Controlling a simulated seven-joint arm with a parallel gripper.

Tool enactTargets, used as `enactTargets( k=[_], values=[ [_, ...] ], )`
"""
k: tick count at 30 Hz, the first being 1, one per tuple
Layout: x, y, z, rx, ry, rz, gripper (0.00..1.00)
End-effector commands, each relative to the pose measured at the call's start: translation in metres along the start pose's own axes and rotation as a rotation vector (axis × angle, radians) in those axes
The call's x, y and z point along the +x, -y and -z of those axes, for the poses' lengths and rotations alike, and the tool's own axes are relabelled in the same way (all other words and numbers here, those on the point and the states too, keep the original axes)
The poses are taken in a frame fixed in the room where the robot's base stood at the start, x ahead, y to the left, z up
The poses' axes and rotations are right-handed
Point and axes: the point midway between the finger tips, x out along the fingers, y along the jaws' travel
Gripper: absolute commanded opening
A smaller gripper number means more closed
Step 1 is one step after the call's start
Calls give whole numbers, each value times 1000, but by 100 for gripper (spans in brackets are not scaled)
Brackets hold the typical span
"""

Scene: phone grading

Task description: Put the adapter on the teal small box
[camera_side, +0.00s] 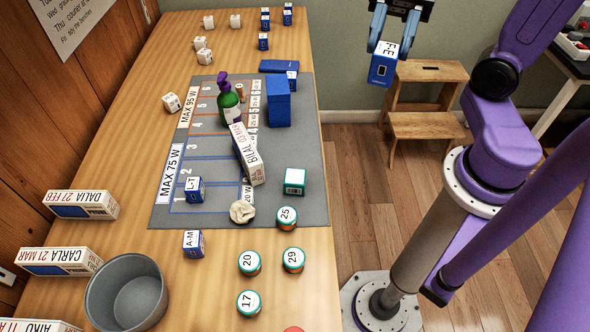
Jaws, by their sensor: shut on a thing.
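My gripper (388,46) is at the upper right, in the air beyond the table's right edge. It is shut on a blue adapter block (382,70) with a white label whose letters are hard to read. The teal small box (294,182), with a pale top and a small label on its front, sits on the right part of the grey mat. The visible top of the teal box is bare. The held adapter is well apart from the teal box, above and to the right of it in the picture.
The grey mat (310,215) also bears a leaning white carton (247,155), a green bottle (229,105), a tall blue box (278,102) and a crumpled pale lump (242,212). Several numbered round tins, including one marked 25 (287,217), stand near the teal box. A grey bucket (128,292) stands lower left.

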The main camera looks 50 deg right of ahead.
Motion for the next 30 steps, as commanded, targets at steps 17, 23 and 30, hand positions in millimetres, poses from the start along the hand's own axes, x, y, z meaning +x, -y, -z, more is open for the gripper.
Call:
enactTargets(
  k=[17, 23, 30],
  values=[
    [62, 1, -111, 18, -2, 4, 8],
    [77, 0, -140, 15, -1, 2, 8],
    [86, 0, -157, 8, 0, -1, 8]
  ],
)
